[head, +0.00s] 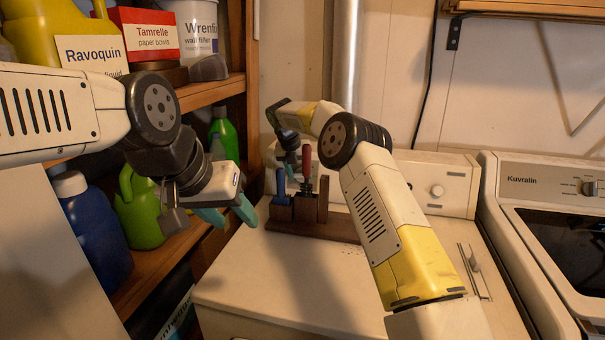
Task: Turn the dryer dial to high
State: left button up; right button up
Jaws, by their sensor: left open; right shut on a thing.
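The dryer (300,290) is the white machine in the middle, with a raised panel along its back. A round white knob (437,191) shows on the right part of the panel; its marks are too small to read. My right gripper (293,165) is at the left part of the panel, behind a wooden tool rack. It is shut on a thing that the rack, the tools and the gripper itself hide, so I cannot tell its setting.
The wooden rack (335,228) holds a red-handled tool (306,162) and a blue-handled tool (281,186). A Kuvralin machine (520,230) stands at right. Shelves at left hold a green bottle (140,212) and a blue bottle (95,230). The dryer top's front is mostly clear.

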jog(key=m+y, duration=0.2)
jog(key=shift+d+t+y, duration=0.3)
jog(key=shift+y, duration=0.1)
jog(key=shift+s+m+t+y, duration=0.1)
jog(key=shift+m+t+y, duration=0.2)
jog(key=shift+m+y, duration=0.6)
jog(key=o, duration=1.4)
jog(key=shift+c, duration=0.2)
jog(key=shift+d, duration=0.1)
jog(key=v, duration=0.7)
jog(key=shift+s+r, duration=0.2)
jog(key=shift+s, duration=0.05)
